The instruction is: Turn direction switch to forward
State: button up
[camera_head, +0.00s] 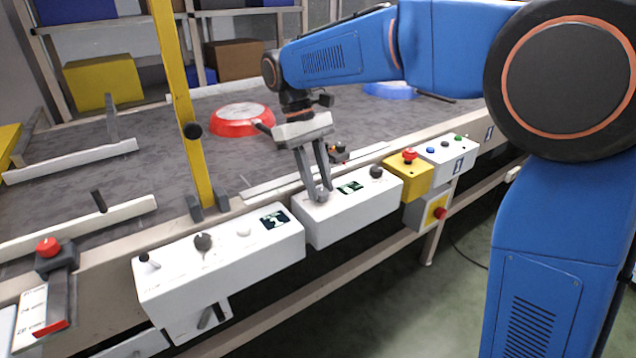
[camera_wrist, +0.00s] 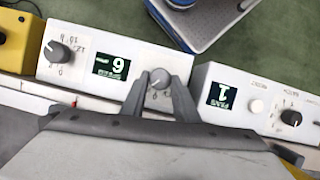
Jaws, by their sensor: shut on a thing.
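A white control box (camera_head: 340,215) at the middle of the conveyor's front rail carries a small grey knob (camera_head: 322,196) at its left end, a green display (camera_head: 350,187) and a dark knob (camera_head: 376,171). My gripper (camera_head: 317,190) reaches down from above and is shut on the grey knob. In the wrist view its two fingers lie on either side of this knob (camera_wrist: 158,80), touching it. The knob's pale pointer mark shows between the fingers. The dark knob (camera_wrist: 56,51) has markings around it. The labels are too small to tell which knob is the direction switch.
A second white box (camera_head: 225,265) stands close on the left, with a dark knob (camera_head: 203,242) and a white button (camera_head: 243,231). A yellow box (camera_head: 408,175) with a red button is on the right. A red pan (camera_head: 242,119) lies on the belt behind my gripper.

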dwell(0.5)
jog(key=o, duration=1.1)
jog(key=shift+c, duration=0.2)
